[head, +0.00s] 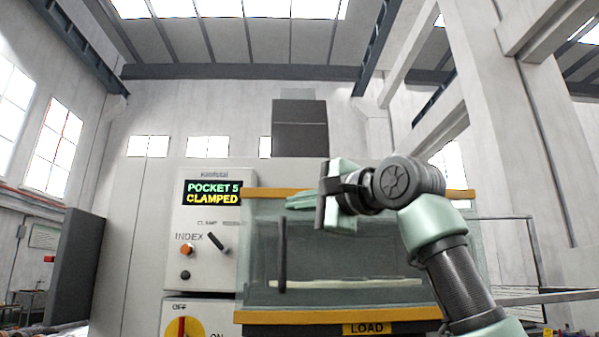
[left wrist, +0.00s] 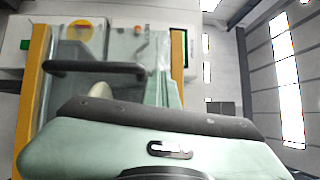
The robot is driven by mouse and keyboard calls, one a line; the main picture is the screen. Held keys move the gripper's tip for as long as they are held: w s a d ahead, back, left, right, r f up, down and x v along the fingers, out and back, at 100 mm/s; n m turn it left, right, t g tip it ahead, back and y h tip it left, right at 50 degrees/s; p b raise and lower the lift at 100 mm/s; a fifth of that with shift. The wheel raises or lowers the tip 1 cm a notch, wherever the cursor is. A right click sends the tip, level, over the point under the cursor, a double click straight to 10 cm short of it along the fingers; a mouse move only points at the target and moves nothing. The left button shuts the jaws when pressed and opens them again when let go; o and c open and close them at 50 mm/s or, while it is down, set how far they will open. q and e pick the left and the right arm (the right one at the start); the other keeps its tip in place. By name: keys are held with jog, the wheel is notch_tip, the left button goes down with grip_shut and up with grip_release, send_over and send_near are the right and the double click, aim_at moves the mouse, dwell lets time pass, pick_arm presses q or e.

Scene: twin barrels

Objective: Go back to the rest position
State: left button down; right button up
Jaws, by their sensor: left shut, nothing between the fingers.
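My left gripper (head: 303,199) is raised in front of the upper part of a machine's glass door (head: 350,262). Its pale green fingers are shut with nothing between them, and they point left in the head view. My left arm shows from the lower right up to the wrist. In the left wrist view the gripper body fills the lower part, and the door's dark handle (left wrist: 95,68) lies beyond it. The handle also shows in the head view (head: 283,255), below and left of the fingertips, apart from them. My right gripper is not in view.
A control panel (head: 212,255) left of the door reads "POCKET 5 CLAMPED". Yellow rails (head: 290,317) edge the door above and below. A grey pillar stands at the right.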

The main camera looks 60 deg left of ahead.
pick_arm(q)
notch_tip(320, 180, up, 5)
jog(key=shift+r+p, duration=0.1)
jog(key=shift+p, duration=0.35)
jog(key=shift+w, duration=0.1)
